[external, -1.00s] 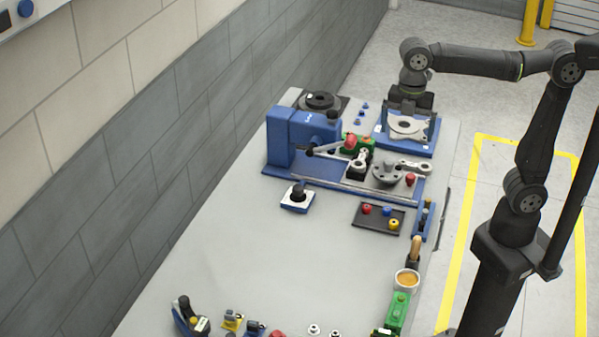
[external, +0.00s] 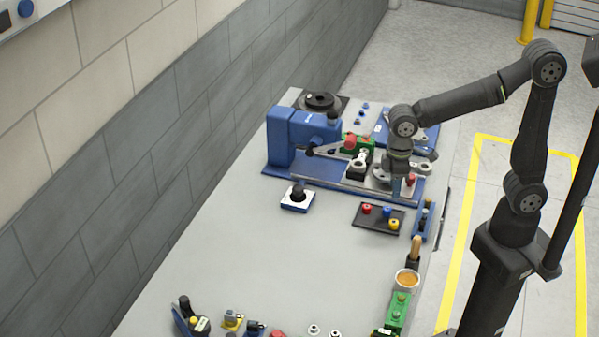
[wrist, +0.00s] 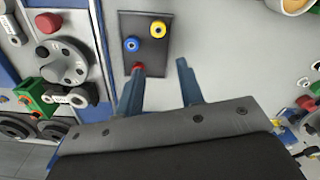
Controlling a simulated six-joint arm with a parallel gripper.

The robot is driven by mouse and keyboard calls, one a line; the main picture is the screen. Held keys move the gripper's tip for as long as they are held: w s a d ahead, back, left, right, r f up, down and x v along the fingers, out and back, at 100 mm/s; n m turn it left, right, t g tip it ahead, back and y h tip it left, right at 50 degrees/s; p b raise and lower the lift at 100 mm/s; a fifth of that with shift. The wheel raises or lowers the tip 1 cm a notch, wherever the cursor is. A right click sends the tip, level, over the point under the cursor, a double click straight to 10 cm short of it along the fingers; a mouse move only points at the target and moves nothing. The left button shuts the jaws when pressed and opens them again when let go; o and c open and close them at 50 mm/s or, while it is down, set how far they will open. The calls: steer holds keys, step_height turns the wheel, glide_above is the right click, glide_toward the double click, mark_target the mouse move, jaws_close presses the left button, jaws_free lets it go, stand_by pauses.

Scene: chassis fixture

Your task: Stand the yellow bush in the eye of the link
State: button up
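The yellow bush (external: 393,224) stands on a small dark tray (external: 372,222) with a red bush (external: 366,210) and a blue bush (external: 387,212). The wrist view also shows the yellow bush (wrist: 158,28), at the tray's far end. My gripper (wrist: 160,68) is open and empty, its fingers apart; the left fingertip overlaps the red bush in view. In the external view, my gripper (external: 396,193) hangs above the rear edge of the tray area. A grey link (wrist: 68,97) with round eyes lies by a green clamp at left; it also shows in the external view (external: 357,165).
A grey round plate with knobs (wrist: 66,60) and a red knob (wrist: 47,22) are beside the link. A blue press (external: 300,135) with a lever stands behind left. The table's middle is clear.

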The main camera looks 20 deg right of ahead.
mark_target(394, 222)
steer(key=f+m, duration=0.2)
steer(key=f, duration=0.1)
steer(key=d+f+m, duration=0.1)
steer(key=shift+s+f+m, duration=0.25)
steer(key=shift+f+m, duration=0.1)
steer(key=shift+m, duration=0.05)
steer(key=shift+f, duration=3.95)
steer(key=shift+c, duration=0.2)
jaws_close()
steer(key=shift+r, duration=0.15)
steer(key=shift+r, duration=0.85)
steer(key=shift+r, duration=0.1)
